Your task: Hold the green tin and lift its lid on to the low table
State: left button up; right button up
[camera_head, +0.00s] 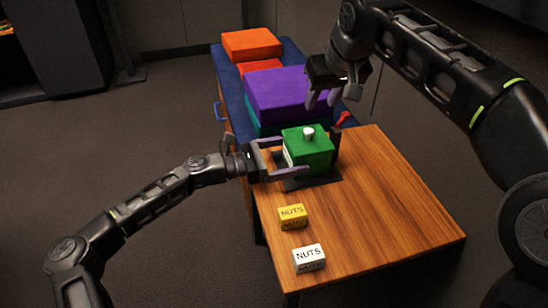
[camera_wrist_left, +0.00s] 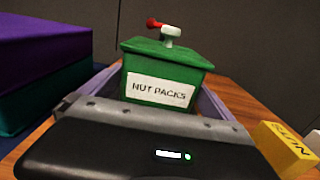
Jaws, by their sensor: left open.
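The green tin (camera_head: 310,158) stands upright on a dark mat (camera_head: 325,180) on the low wooden table (camera_head: 390,200). Its green lid (camera_head: 305,138) with a white knob (camera_head: 308,133) is on top. In the left wrist view the tin (camera_wrist_left: 165,72) bears a white label reading "NUT PACKS" (camera_wrist_left: 160,91). My left gripper (camera_head: 283,157) is open, with its fingers on either side of the tin; I cannot tell whether they touch it. My right gripper (camera_head: 322,98) is above and behind the tin, apart from the lid, with its fingers pointing down; they look spread and empty.
A yellow "NUTS" pack (camera_head: 292,216) and a white "NUTS" pack (camera_head: 309,257) lie near the table's front left. A purple box (camera_head: 285,92), orange boxes (camera_head: 251,44) and a teal box stand on a blue surface behind. A red-tipped thing (camera_head: 342,119) is behind the tin. The table's right side is clear.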

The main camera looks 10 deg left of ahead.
aim_at(308, 152)
pick_arm(q)
jog(key=x, duration=0.5)
